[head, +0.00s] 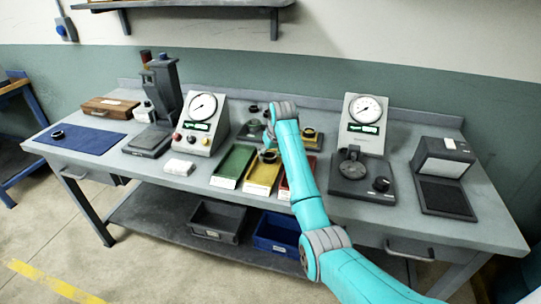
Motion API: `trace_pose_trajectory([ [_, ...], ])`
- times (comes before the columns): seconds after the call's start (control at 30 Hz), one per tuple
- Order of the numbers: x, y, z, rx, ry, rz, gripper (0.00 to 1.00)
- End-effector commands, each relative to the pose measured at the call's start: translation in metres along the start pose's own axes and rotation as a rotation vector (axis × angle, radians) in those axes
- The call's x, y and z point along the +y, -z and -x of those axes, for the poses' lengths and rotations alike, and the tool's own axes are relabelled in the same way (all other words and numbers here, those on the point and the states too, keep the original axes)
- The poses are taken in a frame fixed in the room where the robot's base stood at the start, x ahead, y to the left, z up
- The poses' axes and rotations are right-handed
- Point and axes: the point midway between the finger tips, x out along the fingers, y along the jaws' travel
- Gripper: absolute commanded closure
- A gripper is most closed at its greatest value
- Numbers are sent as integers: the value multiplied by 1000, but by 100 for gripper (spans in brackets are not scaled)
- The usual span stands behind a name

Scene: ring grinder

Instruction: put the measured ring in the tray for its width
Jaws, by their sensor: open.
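A green tray (233,165), a yellow tray (259,177) and a red tray (284,188) lie side by side at the bench's middle. A dark ring (269,156) shows at the far end of the yellow tray; I cannot tell whether it rests in it. My gripper (268,144) is open, pointing down just above that ring, small and partly hidden by my arm. My arm also covers part of the red tray. Another dark ring (58,134) lies on the blue mat (85,140) at the far left.
A dial gauge (203,107) with buttons stands left of the trays. Another dial gauge (365,111) stands at the right behind a dark fixture (350,170). A dark box (443,157) sits at the far right. A white block (180,167) lies near the front edge.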

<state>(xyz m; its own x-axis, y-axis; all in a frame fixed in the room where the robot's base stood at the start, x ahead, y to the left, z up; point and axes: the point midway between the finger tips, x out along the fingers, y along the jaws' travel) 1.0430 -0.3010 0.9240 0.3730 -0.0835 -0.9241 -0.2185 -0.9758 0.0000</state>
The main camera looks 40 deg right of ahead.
Motion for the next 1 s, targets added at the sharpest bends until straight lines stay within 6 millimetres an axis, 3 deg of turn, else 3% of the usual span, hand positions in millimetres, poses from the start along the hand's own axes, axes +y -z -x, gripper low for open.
trace_pose_trajectory([
  [0.4,1,1,76,5,-1,-1,36],
  [0.6,0,1,104,3,0,-1,36],
  [1.0,0,0,116,1,0,0,36],
])
